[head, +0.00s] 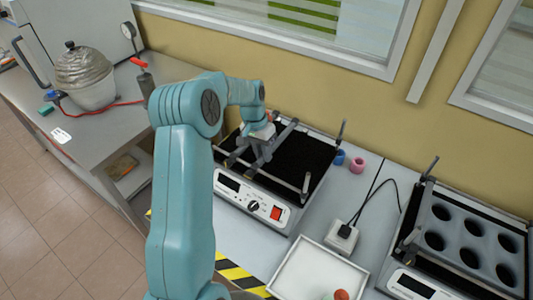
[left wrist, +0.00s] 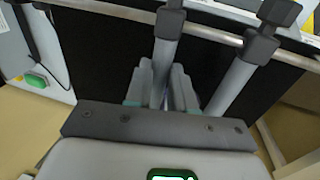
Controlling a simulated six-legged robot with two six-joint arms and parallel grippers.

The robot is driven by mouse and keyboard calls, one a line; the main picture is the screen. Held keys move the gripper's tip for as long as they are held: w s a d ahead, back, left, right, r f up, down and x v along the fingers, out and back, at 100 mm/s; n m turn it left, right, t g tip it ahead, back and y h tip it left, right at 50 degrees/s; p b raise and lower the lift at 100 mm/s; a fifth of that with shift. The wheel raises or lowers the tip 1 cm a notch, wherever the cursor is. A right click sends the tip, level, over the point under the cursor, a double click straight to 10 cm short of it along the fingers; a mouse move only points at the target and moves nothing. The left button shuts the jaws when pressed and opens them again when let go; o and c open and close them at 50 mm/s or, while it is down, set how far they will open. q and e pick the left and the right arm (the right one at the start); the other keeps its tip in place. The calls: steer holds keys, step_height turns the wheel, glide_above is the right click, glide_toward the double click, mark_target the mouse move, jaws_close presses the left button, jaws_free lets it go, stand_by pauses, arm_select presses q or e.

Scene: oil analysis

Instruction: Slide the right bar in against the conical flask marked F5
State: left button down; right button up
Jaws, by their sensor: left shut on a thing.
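The black shaker platform (head: 306,160) carries two grey bars that run from back to front. The right bar (head: 286,131) lies by my left gripper (head: 262,150), which reaches down over the platform. In the left wrist view the fingers of my left gripper (left wrist: 161,90) are shut around a bar (left wrist: 168,42), which looks like the right bar. A second bar (left wrist: 228,84) runs beside it, and both end in clamps on a metal rail (left wrist: 215,35). I cannot make out the flask marked F5 in either view. My right gripper is not in view.
The shaker's front panel (head: 236,198) has a knob and red switch. Blue and pink rings (head: 357,165) and a socket block (head: 341,236) stand right of it. A white tray (head: 312,268) is in front. Another shaker (head: 470,235) stands at the right.

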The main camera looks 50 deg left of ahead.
arm_select(q)
steer(key=c, duration=1)
jaws_free()
steer(key=shift+w+a+r, duration=0.1)
steer(key=shift+a, duration=0.05)
steer(key=shift+o, duration=0.2)
steer(key=s+a+r, duration=0.1)
steer(key=a+r, duration=0.2)
steer(key=r, duration=1.3)
steer(key=shift+b, duration=0.4)
steer(key=shift+c, duration=0.4)
